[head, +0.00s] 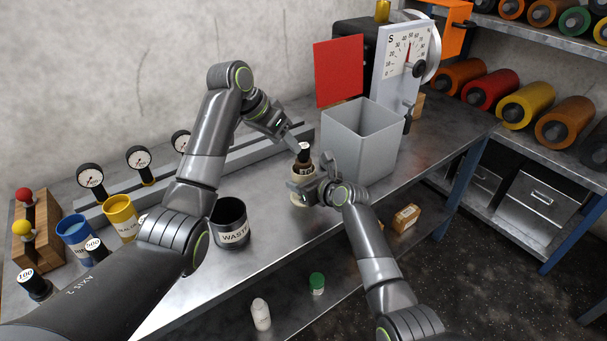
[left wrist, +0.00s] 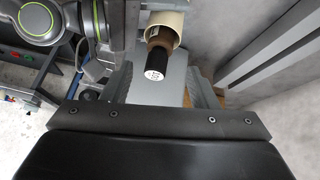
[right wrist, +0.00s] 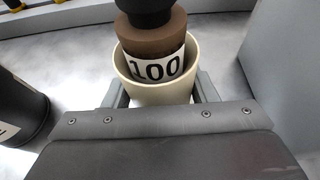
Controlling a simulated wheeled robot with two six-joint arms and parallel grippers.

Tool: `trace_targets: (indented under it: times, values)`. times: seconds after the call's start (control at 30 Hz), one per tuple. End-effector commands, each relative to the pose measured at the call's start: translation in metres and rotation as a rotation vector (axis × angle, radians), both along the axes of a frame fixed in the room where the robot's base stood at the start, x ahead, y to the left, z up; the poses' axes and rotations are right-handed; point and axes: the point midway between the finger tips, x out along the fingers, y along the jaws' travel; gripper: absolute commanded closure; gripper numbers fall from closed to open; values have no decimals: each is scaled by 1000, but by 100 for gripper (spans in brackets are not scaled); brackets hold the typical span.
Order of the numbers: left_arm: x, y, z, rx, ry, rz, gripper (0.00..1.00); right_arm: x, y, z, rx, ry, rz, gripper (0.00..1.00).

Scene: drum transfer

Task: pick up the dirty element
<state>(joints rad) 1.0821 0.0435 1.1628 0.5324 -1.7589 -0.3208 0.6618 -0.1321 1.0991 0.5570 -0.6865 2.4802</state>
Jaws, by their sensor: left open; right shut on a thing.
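The dirty element looks to be the brown cylinder with a black top (head: 304,148); its white label reads 100 in the right wrist view (right wrist: 157,68). It stands in a cream cup (right wrist: 150,94), its upper part above the rim. My right gripper (head: 308,190) is shut on this cup, one finger on each side. My left gripper (head: 290,138) is open, just above and left of the element's top. In the left wrist view, the black top (left wrist: 155,64) points toward the open fingers, and I see no grip on it.
A black WASTE cup (head: 231,235) stands left of the cream cup. A grey square bin (head: 350,150) is close on the right. Blue (head: 77,236) and yellow (head: 122,222) cups, gauges and black-topped cylinders are at the left. A dial scale (head: 405,62) stands behind the bin.

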Motion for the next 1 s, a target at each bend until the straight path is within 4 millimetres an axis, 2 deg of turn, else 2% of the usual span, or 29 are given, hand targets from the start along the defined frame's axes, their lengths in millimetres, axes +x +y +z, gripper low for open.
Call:
trace_targets:
  times: [0.57, 1.0]
  values:
    - [0, 15, -20, -488, 486, 717, 46, 0, 0, -1, -1, 0, 0, 89]
    - [-4, 30, -28, -811, 998, 1224, 46, 0, 0, -1, -2, 1, 0, 89]
